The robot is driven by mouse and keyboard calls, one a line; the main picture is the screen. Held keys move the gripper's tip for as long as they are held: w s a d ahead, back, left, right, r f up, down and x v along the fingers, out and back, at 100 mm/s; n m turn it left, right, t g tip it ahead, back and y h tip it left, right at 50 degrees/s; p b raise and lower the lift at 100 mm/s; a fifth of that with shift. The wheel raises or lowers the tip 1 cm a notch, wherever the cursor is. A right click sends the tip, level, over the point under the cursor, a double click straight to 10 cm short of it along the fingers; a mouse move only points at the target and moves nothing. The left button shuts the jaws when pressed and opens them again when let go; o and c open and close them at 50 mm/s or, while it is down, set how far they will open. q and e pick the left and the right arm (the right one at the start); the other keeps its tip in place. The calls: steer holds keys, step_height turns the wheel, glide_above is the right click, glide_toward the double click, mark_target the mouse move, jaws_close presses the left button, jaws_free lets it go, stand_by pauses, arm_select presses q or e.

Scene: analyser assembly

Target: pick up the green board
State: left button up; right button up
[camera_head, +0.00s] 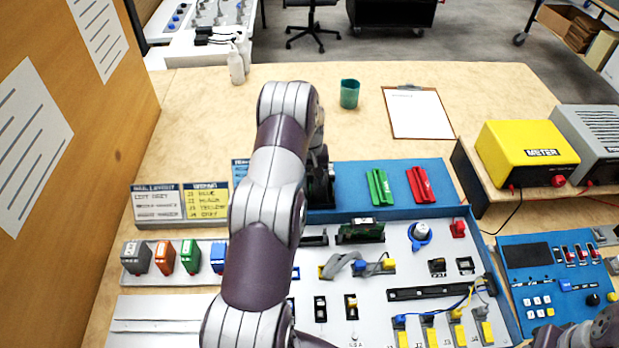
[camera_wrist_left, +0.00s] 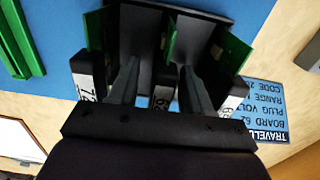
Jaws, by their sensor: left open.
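In the left wrist view a black rack (camera_wrist_left: 141,40) holds upright green boards with numbered tags. One green board (camera_wrist_left: 236,50) is on the right and another (camera_wrist_left: 96,30) on the left. The middle board (camera_wrist_left: 171,38) shows as a thin green edge above a tag that seems to read 62. My left gripper (camera_wrist_left: 160,75) is open, its dark fingers on either side of this tag; I cannot tell whether they touch it. In the head view the rack (camera_head: 320,190) is mostly hidden behind my left arm, as is the gripper.
A green holder (camera_head: 380,187) and a red holder (camera_head: 419,185) lie on the blue mat (camera_head: 348,176). A grey panel (camera_head: 405,265) in front carries a green circuit board (camera_head: 361,230), connectors and wires. A yellow meter (camera_head: 527,153) stands right. The back of the table is mostly clear.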

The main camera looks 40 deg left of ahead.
arm_select(q)
jaws_close()
step_height(320, 180, up, 10)
steer(key=shift+r+b, duration=0.1)
steer(key=shift+b, duration=0.4)
steer(key=c, duration=0.6)
jaws_free()
jaws_close()
steer(key=shift+p, duration=0.35)
